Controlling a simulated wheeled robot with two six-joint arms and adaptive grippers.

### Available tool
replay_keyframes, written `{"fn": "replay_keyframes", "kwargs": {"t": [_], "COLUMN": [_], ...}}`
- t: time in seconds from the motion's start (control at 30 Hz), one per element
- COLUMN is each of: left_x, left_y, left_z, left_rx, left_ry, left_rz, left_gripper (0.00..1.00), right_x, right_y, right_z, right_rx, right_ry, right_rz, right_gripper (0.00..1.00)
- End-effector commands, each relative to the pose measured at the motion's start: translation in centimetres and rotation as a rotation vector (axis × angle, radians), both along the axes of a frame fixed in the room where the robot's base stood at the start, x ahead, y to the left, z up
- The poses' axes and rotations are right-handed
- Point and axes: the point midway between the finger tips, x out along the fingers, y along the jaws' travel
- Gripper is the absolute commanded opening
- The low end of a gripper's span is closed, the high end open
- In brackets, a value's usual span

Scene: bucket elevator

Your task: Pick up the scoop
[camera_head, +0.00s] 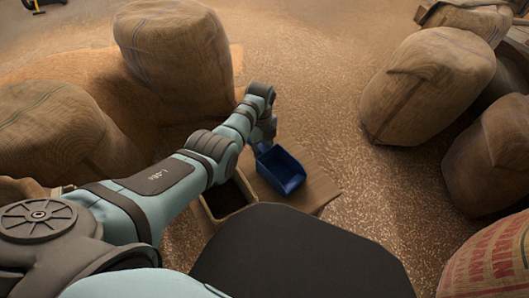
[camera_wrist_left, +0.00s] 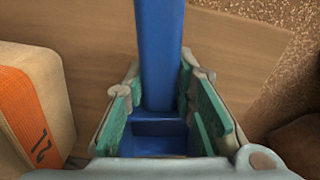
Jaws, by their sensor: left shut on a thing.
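The blue scoop (camera_head: 281,170) is over or on the wooden board at the end of my left arm in the head view. In the left wrist view the blue handle of the scoop (camera_wrist_left: 159,50) runs up between the fingers of my left gripper (camera_wrist_left: 161,105). The green pads of the gripper lie on both sides of the handle, and the gripper is shut on it. In the head view the gripper (camera_head: 262,143) is partly hidden by its own wrist. My right gripper does not show.
A wooden board (camera_head: 318,185) lies under the scoop. A tray with dark contents (camera_head: 229,198) stands left of it. A box with an orange label (camera_wrist_left: 35,110) is at the left in the wrist view. Large burlap sacks (camera_head: 428,85) stand on both sides. Open floor (camera_head: 310,60) lies beyond.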

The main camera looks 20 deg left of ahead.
Motion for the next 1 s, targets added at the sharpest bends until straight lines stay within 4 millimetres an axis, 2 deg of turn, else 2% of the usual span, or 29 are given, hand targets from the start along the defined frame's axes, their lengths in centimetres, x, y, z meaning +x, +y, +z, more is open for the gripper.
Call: {"fn": "replay_keyframes", "kwargs": {"t": [0.17, 0.43, 0.6, 0.7, 0.83, 1.0], "left_x": [0.0, 0.1, 0.1, 0.1, 0.0, 0.1], "left_y": [0.0, 0.0, 0.0, 0.0, 0.0, 0.0], "left_z": [3.6, 11.9, 16.2, 17.9, 19.1, 19.4], "left_rx": [0.0, -0.001, 0.0, -0.001, 0.0, 0.0], "left_ry": [-0.002, -0.004, -0.003, -0.002, 0.0, -0.001], "left_rz": [0.0, 0.0, 0.001, 0.0, 0.0, 0.0], "left_gripper": [0.0, 0.0, 0.0, 0.0, 0.0, 0.0], "right_x": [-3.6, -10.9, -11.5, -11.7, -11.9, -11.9], "right_y": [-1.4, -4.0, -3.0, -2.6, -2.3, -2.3], "right_z": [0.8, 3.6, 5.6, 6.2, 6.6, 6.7], "right_rx": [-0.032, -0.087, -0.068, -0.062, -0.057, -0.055], "right_ry": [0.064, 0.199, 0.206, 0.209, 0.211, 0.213], "right_rz": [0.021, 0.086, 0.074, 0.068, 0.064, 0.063], "right_gripper": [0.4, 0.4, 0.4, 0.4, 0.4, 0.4]}}
